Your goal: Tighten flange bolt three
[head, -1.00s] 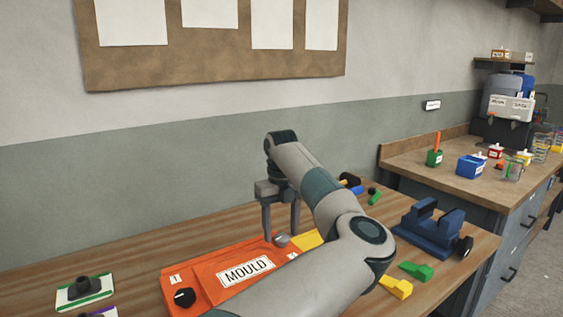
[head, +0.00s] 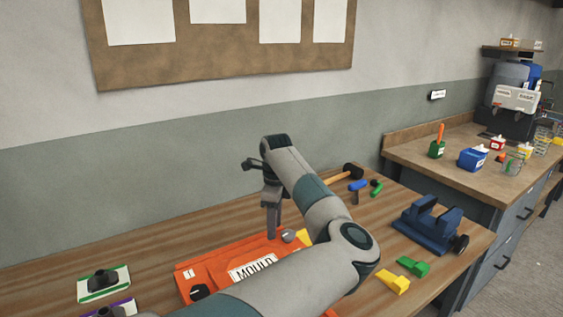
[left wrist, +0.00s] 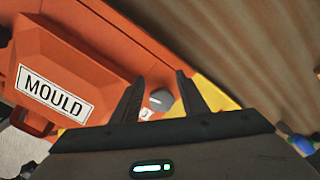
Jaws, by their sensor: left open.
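The orange mould (head: 222,266) with its MOULD plate lies on the wooden bench, partly hidden by my arm. A grey round bolt head (head: 288,236) sits at the mould's far right end, by a yellow part (head: 304,236). My left gripper (head: 273,236) points down beside this bolt head, open. In the left wrist view the bolt head (left wrist: 161,99) shows between the two spread fingers (left wrist: 159,76); no contact is visible. A small label beside it is too hidden to read. My right gripper is not in view.
A blue vise (head: 428,226) stands at the bench's right, with green (head: 412,266) and yellow (head: 393,282) blocks before it. A hammer (head: 347,173) lies behind my arm. Cards with a black part (head: 103,279) lie at left. The bench's back left is clear.

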